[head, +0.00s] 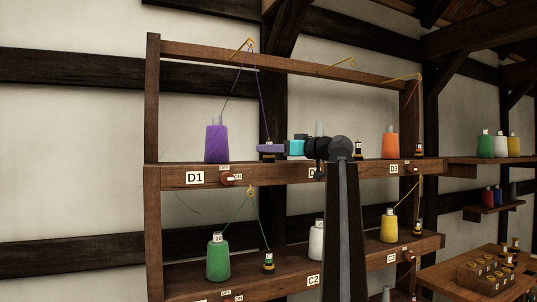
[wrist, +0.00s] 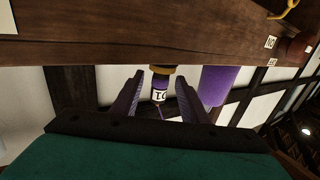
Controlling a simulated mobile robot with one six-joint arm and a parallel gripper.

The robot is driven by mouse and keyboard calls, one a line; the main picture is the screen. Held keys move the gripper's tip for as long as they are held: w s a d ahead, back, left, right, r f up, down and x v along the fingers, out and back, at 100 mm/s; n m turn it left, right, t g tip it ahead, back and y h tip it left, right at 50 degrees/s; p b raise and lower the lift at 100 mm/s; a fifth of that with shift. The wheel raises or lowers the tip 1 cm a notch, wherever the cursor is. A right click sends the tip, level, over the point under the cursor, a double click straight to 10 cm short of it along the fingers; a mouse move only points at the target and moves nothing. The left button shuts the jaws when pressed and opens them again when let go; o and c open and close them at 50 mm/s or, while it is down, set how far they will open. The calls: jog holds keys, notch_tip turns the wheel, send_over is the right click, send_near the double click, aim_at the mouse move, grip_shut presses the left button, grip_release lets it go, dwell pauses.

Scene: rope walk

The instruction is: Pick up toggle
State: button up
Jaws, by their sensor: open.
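A small upright piece, which I take for the toggle (wrist: 160,83), shows in the wrist view with a purple middle, a yellow band and a white label. In the head view its dark and yellow base (head: 268,157) shows on the upper shelf, right of the purple spool (head: 216,143); my gripper covers much of it. My gripper (wrist: 160,75) is open, with its purple fingers on either side of the piece and a gap visible on both sides. In the head view my gripper (head: 268,148) reaches in from the right. Whether the piece is fully between the fingertips is unclear.
The purple spool stands close beside the fingers. A yellow hook (head: 247,43) above carries purple thread down. An orange spool (head: 390,143) stands further right. The lower shelf holds a green spool (head: 218,258) and a yellow one (head: 389,226). A red knob (head: 228,180) sits on the upper shelf's front.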

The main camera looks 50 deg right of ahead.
jog(key=shift+w, duration=0.45)
grip_shut()
